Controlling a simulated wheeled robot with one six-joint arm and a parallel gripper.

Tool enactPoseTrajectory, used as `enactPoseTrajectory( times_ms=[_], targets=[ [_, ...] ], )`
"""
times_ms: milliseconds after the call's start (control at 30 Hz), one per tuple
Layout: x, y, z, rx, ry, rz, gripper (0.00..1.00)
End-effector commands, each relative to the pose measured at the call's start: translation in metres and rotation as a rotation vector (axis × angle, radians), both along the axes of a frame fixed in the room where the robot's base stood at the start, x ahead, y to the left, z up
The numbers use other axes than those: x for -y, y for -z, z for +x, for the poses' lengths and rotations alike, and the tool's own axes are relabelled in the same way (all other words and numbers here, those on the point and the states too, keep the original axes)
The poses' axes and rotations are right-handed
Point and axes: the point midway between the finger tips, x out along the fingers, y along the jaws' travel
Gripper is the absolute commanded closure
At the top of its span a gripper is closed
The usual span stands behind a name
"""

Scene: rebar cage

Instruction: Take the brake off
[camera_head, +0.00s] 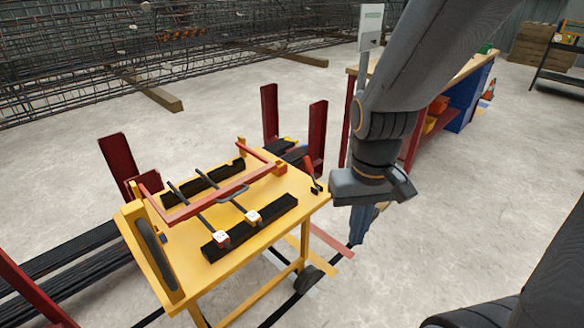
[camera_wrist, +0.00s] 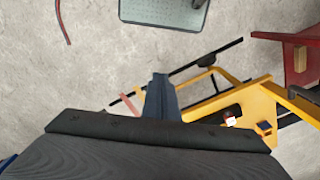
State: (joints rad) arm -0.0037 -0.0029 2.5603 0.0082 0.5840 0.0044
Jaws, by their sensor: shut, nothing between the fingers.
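A yellow cart (camera_head: 262,250) stands left of my gripper in the head view. A small red-handled lever (camera_head: 310,166) on a black base stands upright at the cart top's right corner; I cannot tell for certain that it is the brake. A dark wheel (camera_head: 308,279) shows under the cart's near right leg. My gripper (camera_head: 362,226) is shut and empty, pointing down just right of the cart, apart from the lever. In the wrist view the shut fingers (camera_wrist: 160,92) are above the floor, with the yellow cart frame (camera_wrist: 265,100) to their right.
A red clamp frame (camera_head: 205,203) and black blocks (camera_head: 250,228) lie on the cart top. Dark red posts (camera_head: 269,112) stand behind and left of it. A workbench (camera_head: 450,100) is behind my arm, rebar cages (camera_head: 70,70) at the back.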

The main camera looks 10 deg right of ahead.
Motion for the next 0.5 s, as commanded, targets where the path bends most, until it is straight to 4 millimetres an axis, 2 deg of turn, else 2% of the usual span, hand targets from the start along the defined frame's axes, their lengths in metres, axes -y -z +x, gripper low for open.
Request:
enactPoseTrajectory(
  times_ms=[167, 267, 367, 467, 500],
  targets=[
    [-0.002, 0.002, 0.004, 0.007, -0.011, 0.003, 1.0],
    [-0.013, 0.012, 0.025, 0.054, -0.073, 0.018, 1.0],
    [-0.033, 0.032, 0.068, 0.157, -0.199, 0.034, 1.0],
    [-0.056, 0.057, 0.129, 0.311, -0.372, 0.02, 1.0],
    [-0.066, 0.066, 0.156, 0.379, -0.444, -0.003, 1.0]
  ],
)
